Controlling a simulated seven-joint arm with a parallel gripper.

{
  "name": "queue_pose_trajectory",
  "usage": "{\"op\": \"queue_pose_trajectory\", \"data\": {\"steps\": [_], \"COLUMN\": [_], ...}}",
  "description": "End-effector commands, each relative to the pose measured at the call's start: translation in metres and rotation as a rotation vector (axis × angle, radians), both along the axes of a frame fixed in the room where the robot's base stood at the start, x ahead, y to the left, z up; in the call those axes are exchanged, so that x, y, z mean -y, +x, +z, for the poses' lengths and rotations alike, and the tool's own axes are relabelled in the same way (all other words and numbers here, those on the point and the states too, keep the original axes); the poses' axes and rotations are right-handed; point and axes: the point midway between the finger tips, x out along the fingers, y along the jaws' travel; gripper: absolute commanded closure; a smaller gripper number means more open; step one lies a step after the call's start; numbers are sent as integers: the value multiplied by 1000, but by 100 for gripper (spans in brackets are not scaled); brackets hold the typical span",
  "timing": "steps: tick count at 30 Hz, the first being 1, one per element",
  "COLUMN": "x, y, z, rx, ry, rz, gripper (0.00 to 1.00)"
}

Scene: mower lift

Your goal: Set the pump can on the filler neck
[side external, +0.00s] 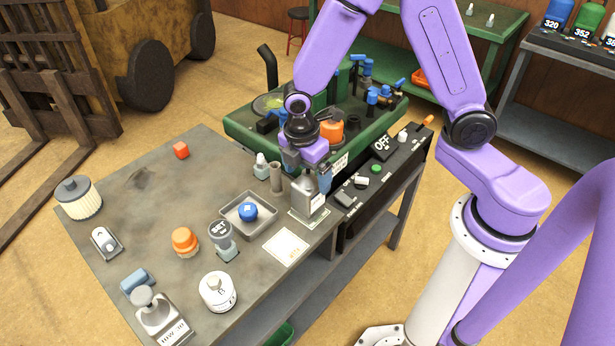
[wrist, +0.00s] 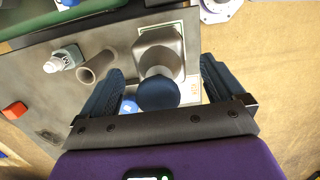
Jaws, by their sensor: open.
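A grey metal can (side external: 310,196) that looks like the pump can stands upright near the bench's right edge. In the wrist view its body (wrist: 162,45) and round dark-blue top (wrist: 158,94) lie between my fingers. My gripper (side external: 307,174) is open around the upper part of the can, with one finger on each side; gaps show beside the blue top in the wrist view. An open grey tube (side external: 276,178) stands just left of the can and also shows in the wrist view (wrist: 97,67). I cannot tell for sure which part is the filler neck.
A small bottle (side external: 262,164) stands by the tube. A tray (side external: 232,214) with a blue knob (side external: 248,211) is to the left. The green machine deck (side external: 245,128) with an orange cap (side external: 331,132) rises behind. The bench's left-centre is mostly free.

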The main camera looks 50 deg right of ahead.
Motion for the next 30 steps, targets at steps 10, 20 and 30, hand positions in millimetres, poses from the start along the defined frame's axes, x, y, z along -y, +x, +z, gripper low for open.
{"op": "queue_pose_trajectory", "data": {"steps": [10, 20, 30], "x": [2, 2, 2], "y": [0, 0, 1], "z": [-19, -19, -17], "rx": [1, 1, 3], "ry": [1, 1, 2], "rz": [0, 1, 1], "gripper": [4, 37, 100]}}
